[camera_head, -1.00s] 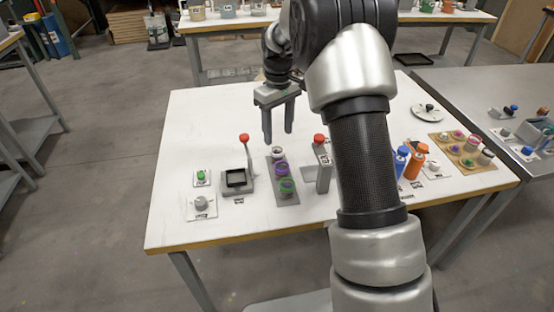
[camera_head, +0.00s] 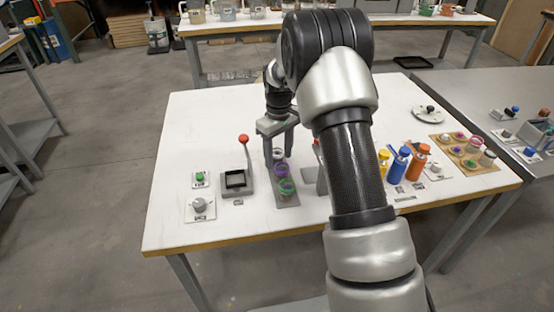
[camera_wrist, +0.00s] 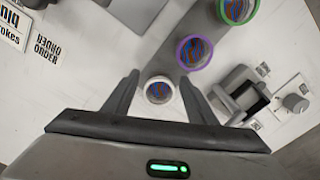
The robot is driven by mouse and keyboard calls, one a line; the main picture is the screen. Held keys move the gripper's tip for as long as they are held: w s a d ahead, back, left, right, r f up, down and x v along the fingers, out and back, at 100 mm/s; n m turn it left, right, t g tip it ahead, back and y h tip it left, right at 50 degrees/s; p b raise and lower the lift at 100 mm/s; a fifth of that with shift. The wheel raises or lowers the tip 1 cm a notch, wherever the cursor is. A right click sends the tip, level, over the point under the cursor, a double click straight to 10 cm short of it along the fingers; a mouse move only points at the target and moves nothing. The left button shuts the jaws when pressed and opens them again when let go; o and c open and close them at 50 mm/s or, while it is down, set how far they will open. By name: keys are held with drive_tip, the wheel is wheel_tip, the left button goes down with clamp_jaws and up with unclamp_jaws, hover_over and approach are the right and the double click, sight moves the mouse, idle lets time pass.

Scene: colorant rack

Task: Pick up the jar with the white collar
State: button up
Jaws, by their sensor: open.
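The jar with the white collar (camera_wrist: 158,91) shows from above in the wrist view, between the two fingers of my open gripper (camera_wrist: 160,88). In the head view this jar (camera_head: 278,154) is the farthest in a row on a grey strip (camera_head: 289,202). My gripper (camera_head: 278,158) is over that far end with its fingers pointing down. A purple-collared jar (camera_head: 281,169) and a green-collared jar (camera_head: 287,187) stand nearer in the same row. I cannot tell whether a finger touches the white-collared jar.
A device with a red-knobbed lever (camera_head: 243,139) stands left of the row. A grey post, partly hidden by my arm, stands right. Yellow, blue and orange bottles (camera_head: 419,163) are farther right. The back left of the white table (camera_head: 205,115) is clear.

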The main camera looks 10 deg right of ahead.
drive_tip(key=c, duration=1.2)
drive_tip(key=shift+o, duration=0.2)
drive_tip(key=shift+r, duration=0.15)
